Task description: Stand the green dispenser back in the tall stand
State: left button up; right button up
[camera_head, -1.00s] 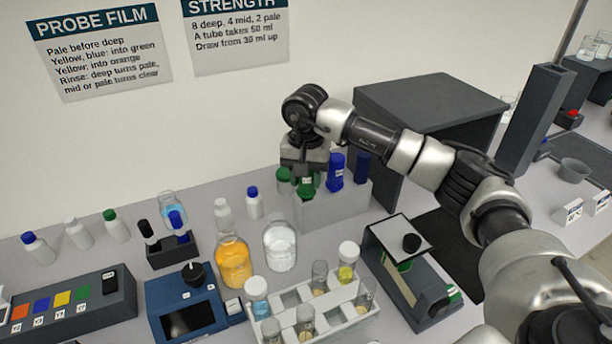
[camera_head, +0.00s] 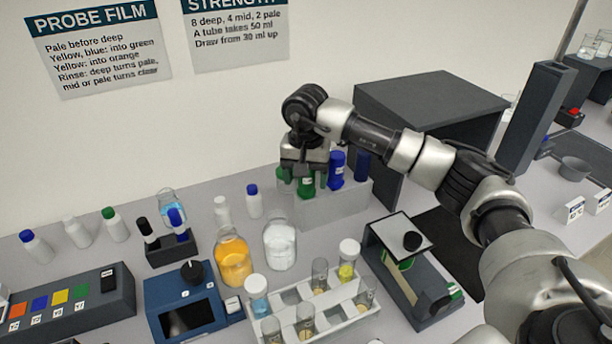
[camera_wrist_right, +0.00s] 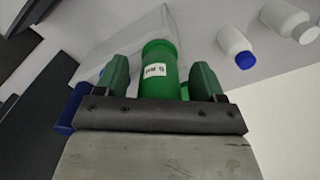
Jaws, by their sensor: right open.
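The green dispenser (camera_head: 307,184), with a white label, is upright at the pale tall stand (camera_head: 338,205). In the right wrist view the green dispenser (camera_wrist_right: 160,68) is between the two dark green fingers of my right gripper (camera_wrist_right: 160,80). The fingers are apart, with a gap on each side of it. In the head view my right gripper (camera_head: 304,176) points down over the stand's left end. The dispenser's lower end is hidden, so I cannot tell how deep it sits. My left gripper is not in view.
A blue dispenser (camera_head: 336,170) and a dark blue one (camera_head: 362,166) stand right of the green one. An orange bottle (camera_head: 233,262), a clear bottle (camera_head: 280,246) and a tube rack (camera_head: 345,318) are in front. A dark grey box (camera_head: 430,105) stands behind right.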

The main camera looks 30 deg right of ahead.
notch_tip(320, 180, up, 9)
jog(key=shift+r+b, duration=0.2)
jog(key=shift+b, duration=0.75)
jog(key=shift+r, duration=0.7)
